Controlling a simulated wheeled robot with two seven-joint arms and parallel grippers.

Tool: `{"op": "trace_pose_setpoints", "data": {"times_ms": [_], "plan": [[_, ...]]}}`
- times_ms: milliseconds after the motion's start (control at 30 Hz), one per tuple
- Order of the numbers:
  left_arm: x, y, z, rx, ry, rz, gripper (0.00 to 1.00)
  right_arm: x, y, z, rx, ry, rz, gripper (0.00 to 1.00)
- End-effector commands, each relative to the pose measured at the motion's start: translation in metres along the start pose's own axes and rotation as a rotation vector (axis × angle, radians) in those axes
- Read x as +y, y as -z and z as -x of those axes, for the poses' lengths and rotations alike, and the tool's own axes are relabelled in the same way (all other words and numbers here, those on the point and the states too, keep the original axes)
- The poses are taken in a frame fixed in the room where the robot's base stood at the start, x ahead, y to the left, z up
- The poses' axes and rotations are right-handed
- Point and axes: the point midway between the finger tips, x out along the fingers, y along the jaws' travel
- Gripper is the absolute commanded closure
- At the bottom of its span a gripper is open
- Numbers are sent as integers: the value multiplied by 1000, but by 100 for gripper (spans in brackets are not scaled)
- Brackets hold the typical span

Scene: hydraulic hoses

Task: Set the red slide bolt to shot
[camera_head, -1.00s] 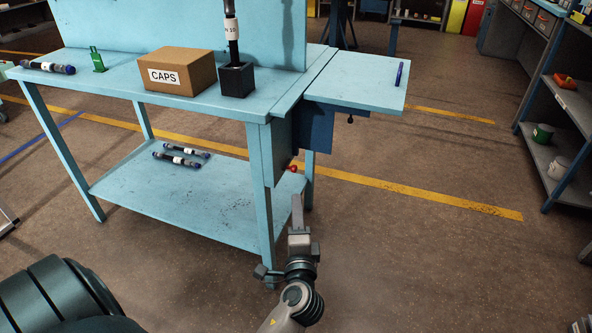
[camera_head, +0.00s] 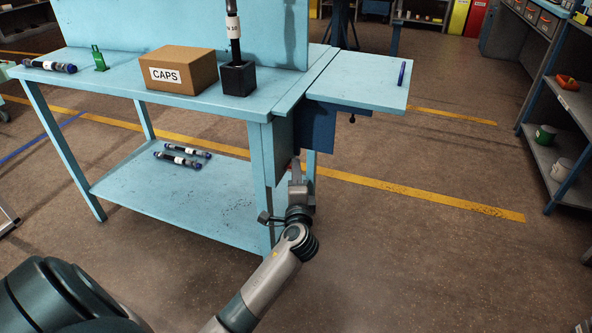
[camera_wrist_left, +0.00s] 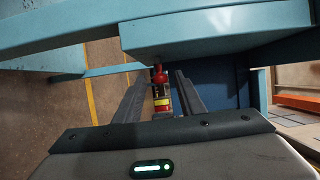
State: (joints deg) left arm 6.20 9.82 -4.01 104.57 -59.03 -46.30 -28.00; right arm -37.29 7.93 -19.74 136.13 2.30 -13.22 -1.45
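The red slide bolt (camera_wrist_left: 161,90) shows in the left wrist view, below the edge of a blue panel, with a red knob at its upper end. My left gripper (camera_wrist_left: 160,74) is open there, with one dark finger on each side of the bolt. I cannot tell whether either finger touches it. In the head view my left gripper (camera_head: 297,166) is at the right end of the blue workbench (camera_head: 190,92), below the side leaf (camera_head: 355,82), and it hides the bolt. My right gripper is not in view.
A CAPS box (camera_head: 180,73) and a black holder (camera_head: 238,78) with an upright hose stand on the bench. Short hoses lie on the lower shelf (camera_head: 180,205). A bench leg (camera_head: 261,185) stands close left of my gripper. The floor to the right is open.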

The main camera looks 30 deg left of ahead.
Motion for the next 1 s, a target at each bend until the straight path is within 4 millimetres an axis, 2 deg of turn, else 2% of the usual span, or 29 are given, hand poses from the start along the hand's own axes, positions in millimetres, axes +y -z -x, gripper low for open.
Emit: {"op": "trace_pose_setpoints", "data": {"times_ms": [200,600,700,767,1000], "plan": [[0,0,-22,1,0,-1,64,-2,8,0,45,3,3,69],[0,0,-26,0,-1,0,64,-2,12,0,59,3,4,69],[0,0,-26,0,-1,0,88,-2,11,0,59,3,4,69],[0,0,-26,1,-1,0,100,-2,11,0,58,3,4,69],[1,2,-31,0,0,1,100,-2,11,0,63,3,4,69]]}}
